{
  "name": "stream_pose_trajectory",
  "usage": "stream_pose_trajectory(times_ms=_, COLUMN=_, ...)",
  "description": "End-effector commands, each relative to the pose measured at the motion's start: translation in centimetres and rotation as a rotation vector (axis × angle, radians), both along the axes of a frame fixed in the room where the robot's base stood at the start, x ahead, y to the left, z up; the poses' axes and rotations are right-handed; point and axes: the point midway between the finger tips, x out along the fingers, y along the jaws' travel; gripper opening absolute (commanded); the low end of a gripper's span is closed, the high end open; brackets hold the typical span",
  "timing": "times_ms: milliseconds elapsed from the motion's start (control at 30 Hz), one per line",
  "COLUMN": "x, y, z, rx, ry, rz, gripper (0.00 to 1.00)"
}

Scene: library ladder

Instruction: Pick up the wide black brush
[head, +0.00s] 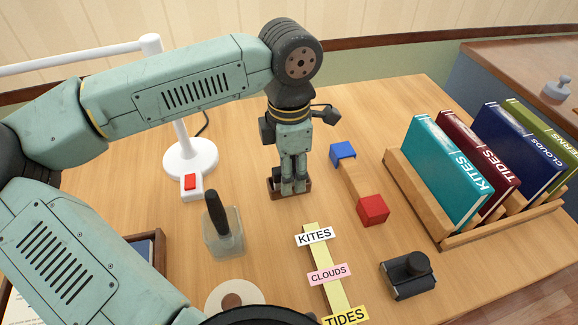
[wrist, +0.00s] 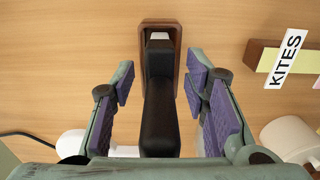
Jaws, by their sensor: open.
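The wide black brush (wrist: 160,112) stands up out of a small brown wooden holder (wrist: 177,48) in the wrist view, its black body running toward my camera. My gripper (wrist: 160,90) is open, with a purple-padded finger on each side of the brush and visible gaps between. In the head view my gripper (head: 293,188) points straight down over the wooden holder (head: 274,192); its fingers largely hide the brush there.
A glass jar with a dark handle (head: 223,235) stands left of the gripper. A blue block (head: 343,151), red block (head: 373,210) and KITES label (head: 314,236) lie to its right. A book rack (head: 412,190) is farther right. A white stand (head: 190,160) is behind left.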

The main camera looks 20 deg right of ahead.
Motion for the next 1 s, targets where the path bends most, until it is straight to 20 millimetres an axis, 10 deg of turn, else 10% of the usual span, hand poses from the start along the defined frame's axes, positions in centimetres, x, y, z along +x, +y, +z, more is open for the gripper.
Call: stream_pose_trajectory(times_ms=1000, x=0.02, y=-0.02, z=-0.06, rx=-0.001, ry=-0.001, rz=0.0, gripper=0.0)
